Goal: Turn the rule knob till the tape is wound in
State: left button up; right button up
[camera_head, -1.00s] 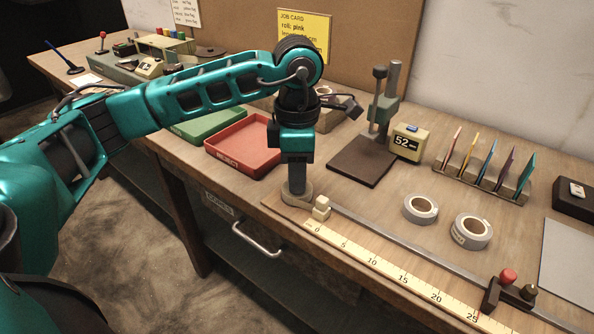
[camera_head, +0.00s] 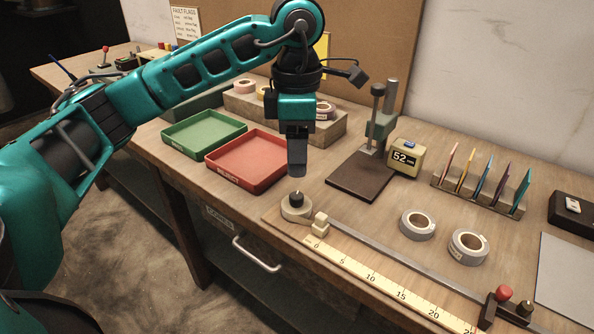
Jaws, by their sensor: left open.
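The rule knob (camera_head: 296,200) is a small dark knob on a round pale base at the left end of the rule. My left gripper (camera_head: 297,172) points straight down above the knob, apart from it and empty. The rule (camera_head: 385,283) is a pale yellow scale with numbers from 0 to about 25. A metal rail (camera_head: 400,256) runs beside it, with a cream block (camera_head: 320,224) near zero and a dark clamp with a red knob (camera_head: 503,293) near the right end. My right gripper is not in view.
A red tray (camera_head: 250,182) and a green tray (camera_head: 203,157) lie left of the gripper. A dark press stand (camera_head: 362,178) and a meter reading 52 (camera_head: 404,158) stand behind the rule. Two grey tape rolls (camera_head: 417,225) lie on the table, and a card rack (camera_head: 483,190) stands farther right.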

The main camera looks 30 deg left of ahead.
pick_arm(q)
notch_tip(320, 180, up, 5)
jog(key=shift+f+p, duration=0.15)
jog(key=shift+p, duration=0.25)
dwell(0.3)
